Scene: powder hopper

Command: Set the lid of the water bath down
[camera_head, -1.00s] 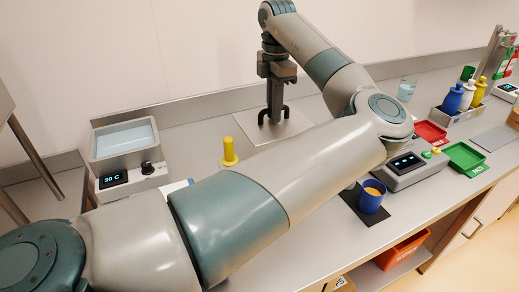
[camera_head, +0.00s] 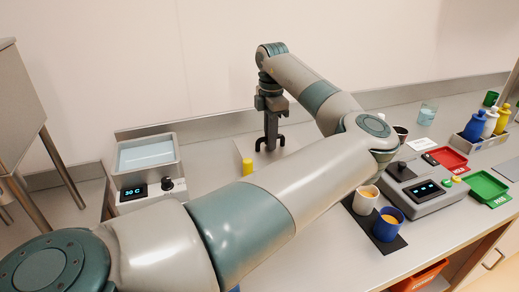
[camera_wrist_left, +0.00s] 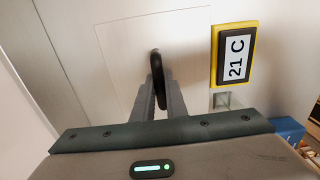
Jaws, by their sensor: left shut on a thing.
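The water bath (camera_head: 120,165) stands at the left in the head view, its top open and pale water showing. Its lid (camera_head: 288,146) is a flat grey plate on or just above the counter, right of the bath and partly behind my arm. My left gripper (camera_head: 270,146) points down over the lid and is shut on its dark handle. In the left wrist view my left gripper (camera_wrist_left: 157,88) holds the black handle (camera_wrist_left: 155,62) above the lid plate (camera_wrist_left: 125,50). I cannot tell whether the lid touches the counter. My right gripper is in neither view.
A yellow upright object (camera_head: 247,166) stands close to the lid. A 21 C display in a yellow frame (camera_wrist_left: 234,54) is beside the lid. Cups (camera_head: 388,226), a grey instrument (camera_head: 418,188), red and green trays (camera_head: 487,187) and bottles (camera_head: 478,124) lie to the right.

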